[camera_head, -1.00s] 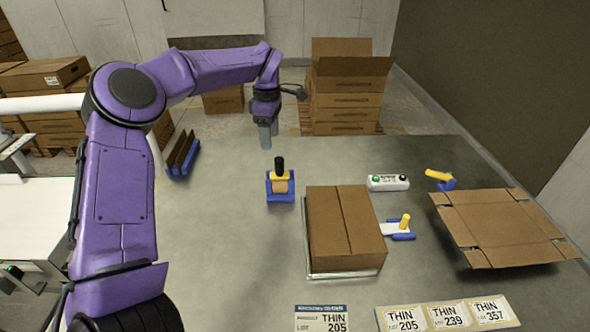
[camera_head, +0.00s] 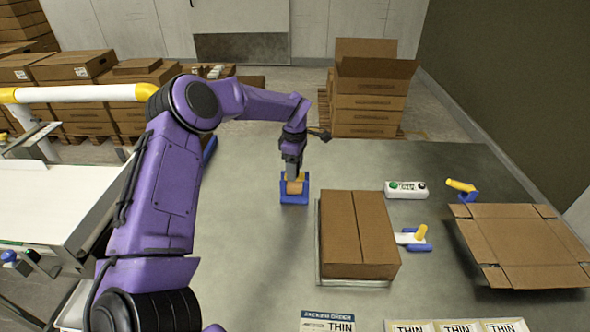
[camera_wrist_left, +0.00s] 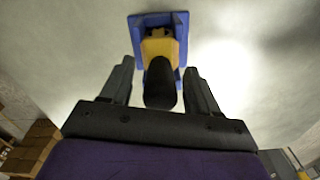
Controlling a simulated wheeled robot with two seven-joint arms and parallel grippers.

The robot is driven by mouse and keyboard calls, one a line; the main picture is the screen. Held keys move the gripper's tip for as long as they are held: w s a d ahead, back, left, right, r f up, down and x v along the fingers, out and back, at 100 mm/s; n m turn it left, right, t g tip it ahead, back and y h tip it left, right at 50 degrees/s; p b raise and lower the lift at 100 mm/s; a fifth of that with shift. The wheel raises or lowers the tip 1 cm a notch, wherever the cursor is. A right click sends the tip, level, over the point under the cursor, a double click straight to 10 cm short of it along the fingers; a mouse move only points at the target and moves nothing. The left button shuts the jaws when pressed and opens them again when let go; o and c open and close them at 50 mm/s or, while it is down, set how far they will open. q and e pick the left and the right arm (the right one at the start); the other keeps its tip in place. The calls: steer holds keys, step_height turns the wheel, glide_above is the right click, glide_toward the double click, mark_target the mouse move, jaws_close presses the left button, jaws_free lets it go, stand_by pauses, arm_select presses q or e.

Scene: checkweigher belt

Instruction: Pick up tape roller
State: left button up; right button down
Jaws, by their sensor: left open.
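The tape roller (camera_head: 294,196) stands on the grey table, with a blue frame, a tan tape roll and some yellow. My left gripper (camera_head: 293,175) is over it, fingers pointing down, and hides its black handle in the head view. In the left wrist view the tape roller (camera_wrist_left: 160,48) shows its blue and yellow body, with the black handle (camera_wrist_left: 160,84) between the two open fingers of my left gripper (camera_wrist_left: 161,75). Gaps show on both sides of the handle. My right gripper is not in view.
A closed cardboard box (camera_head: 358,232) stands right of the roller. The table left of the roller is mostly clear.

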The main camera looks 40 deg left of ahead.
arm_select(q)
jaws_close()
